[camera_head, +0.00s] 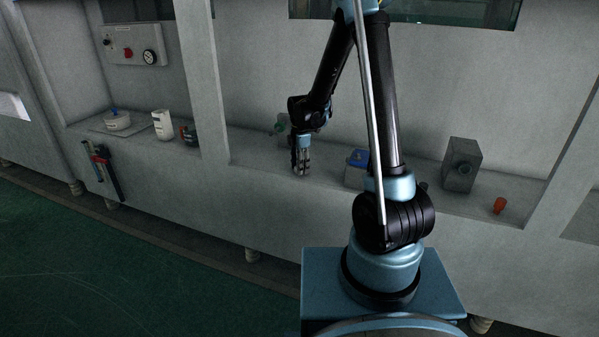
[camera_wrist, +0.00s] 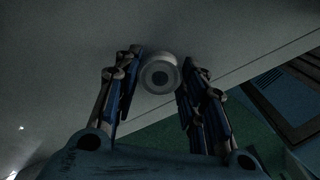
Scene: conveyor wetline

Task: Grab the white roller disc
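The white roller disc (camera_wrist: 160,75) shows in the wrist view as a pale round piece with a grey ring and a dark centre. It lies between the two fingertips of my gripper (camera_wrist: 159,79), on the grey ledge surface. The fingers stand apart, one on each side of the disc. A slim gap shows on the left; on the right the finger looks very close, and I cannot tell whether it touches. In the head view my gripper (camera_head: 301,170) points down at the ledge, and the disc is not visible there.
The grey ledge (camera_head: 262,163) runs along the wall recess. A blue-topped item (camera_head: 356,168) stands right of my gripper, and a greenish item (camera_head: 282,125) is behind it. A grey block (camera_head: 461,165) and an orange piece (camera_head: 499,206) are farther right. A wall post (camera_head: 203,80) rises to the left.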

